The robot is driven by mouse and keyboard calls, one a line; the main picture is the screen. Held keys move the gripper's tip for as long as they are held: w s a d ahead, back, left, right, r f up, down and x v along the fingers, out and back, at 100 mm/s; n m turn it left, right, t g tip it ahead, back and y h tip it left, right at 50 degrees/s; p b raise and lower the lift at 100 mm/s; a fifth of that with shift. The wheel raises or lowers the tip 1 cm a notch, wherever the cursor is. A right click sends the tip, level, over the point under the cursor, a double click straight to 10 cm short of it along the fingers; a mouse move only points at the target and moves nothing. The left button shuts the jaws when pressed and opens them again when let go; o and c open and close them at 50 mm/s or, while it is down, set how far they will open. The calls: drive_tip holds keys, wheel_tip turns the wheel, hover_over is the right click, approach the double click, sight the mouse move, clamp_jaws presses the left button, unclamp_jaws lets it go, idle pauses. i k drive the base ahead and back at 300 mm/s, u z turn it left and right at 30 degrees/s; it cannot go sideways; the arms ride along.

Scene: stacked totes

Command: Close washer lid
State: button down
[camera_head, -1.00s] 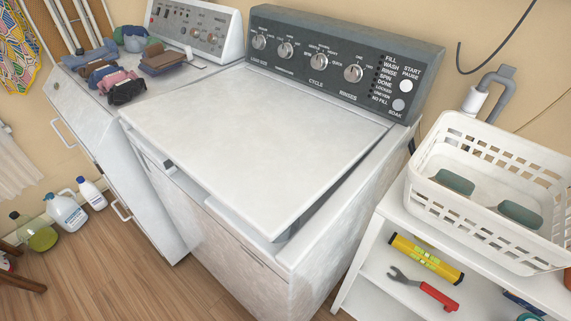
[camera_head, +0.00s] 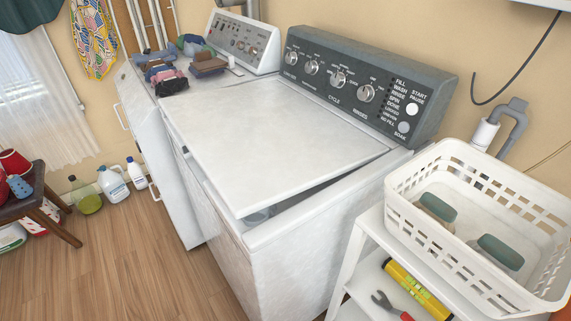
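The white washer (camera_head: 270,262) stands in the middle of the view, with a dark grey control panel (camera_head: 365,78) along its back. Its broad white lid (camera_head: 270,140) lies low over the top, tilted slightly up. A dark gap shows under the lid's front and right edges, with part of the opening (camera_head: 262,215) visible at the front corner. The lid's hinge side is near the panel. My gripper is not in view, and nothing is seen touching the lid.
A white basket (camera_head: 480,240) with green-topped items sits on a white shelf unit (camera_head: 352,262) close to the washer's right. A second white machine (camera_head: 165,140) with folded clothes (camera_head: 165,78) stands to the left. Bottles (camera_head: 113,186) and a stool (camera_head: 38,208) are further left. Wooden floor in front is clear.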

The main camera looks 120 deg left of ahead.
sight(262, 145)
drive_tip(key=z, duration=0.1)
drive_tip(key=k, duration=1.25)
drive_tip(key=u, duration=2.25)
